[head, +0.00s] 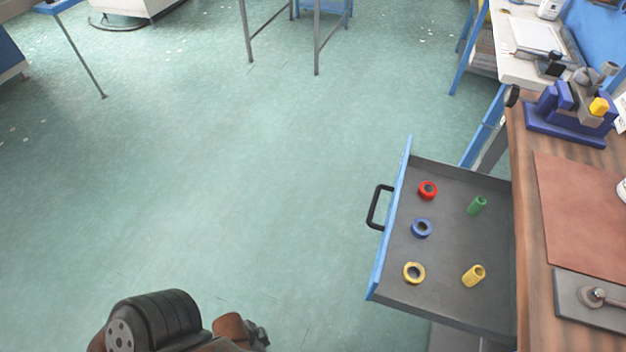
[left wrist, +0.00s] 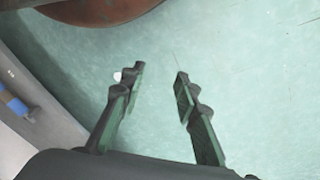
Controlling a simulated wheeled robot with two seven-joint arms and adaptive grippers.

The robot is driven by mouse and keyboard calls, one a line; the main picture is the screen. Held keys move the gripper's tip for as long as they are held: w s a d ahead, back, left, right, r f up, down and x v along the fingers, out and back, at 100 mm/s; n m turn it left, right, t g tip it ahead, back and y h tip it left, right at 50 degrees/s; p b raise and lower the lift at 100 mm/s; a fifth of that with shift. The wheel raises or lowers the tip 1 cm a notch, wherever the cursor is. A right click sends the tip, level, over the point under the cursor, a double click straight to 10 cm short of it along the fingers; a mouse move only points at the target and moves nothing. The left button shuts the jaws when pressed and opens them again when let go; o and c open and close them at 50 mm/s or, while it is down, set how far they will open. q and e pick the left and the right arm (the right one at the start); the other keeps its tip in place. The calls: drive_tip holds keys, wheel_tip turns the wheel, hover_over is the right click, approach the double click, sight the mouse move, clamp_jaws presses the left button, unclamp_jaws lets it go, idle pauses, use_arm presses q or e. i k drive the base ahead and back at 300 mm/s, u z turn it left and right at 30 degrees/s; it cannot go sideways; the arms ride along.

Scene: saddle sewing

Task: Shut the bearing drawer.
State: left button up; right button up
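The bearing drawer (head: 445,260) is pulled out from under the wooden workbench at the right of the head view. It has a grey tray, a blue front panel (head: 391,225) and a black bar handle (head: 378,207) facing left. Inside lie a red ring (head: 428,190), a blue ring (head: 422,228), a yellow ring (head: 414,272), a green sleeve (head: 477,206) and a yellow sleeve (head: 473,276). My left gripper (left wrist: 158,72) is open and empty, with only floor between its fingers. In the head view my left arm is at the bottom, apart from the drawer. My right gripper is not seen.
The wooden benchtop (head: 530,225) carries a brown mat (head: 580,215), a grey plate (head: 590,302) and a blue fixture (head: 570,110). A white table (head: 510,60) stands beyond it. The green floor (head: 220,170) left of the drawer is clear.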

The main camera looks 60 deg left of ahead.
sight(458, 241)
drive_tip(key=u, duration=0.35)
drive_tip(key=k, duration=0.35)
drive_tip(key=u, duration=1.3)
drive_tip(key=i, duration=0.75)
drive_tip(key=z, duration=2.05)
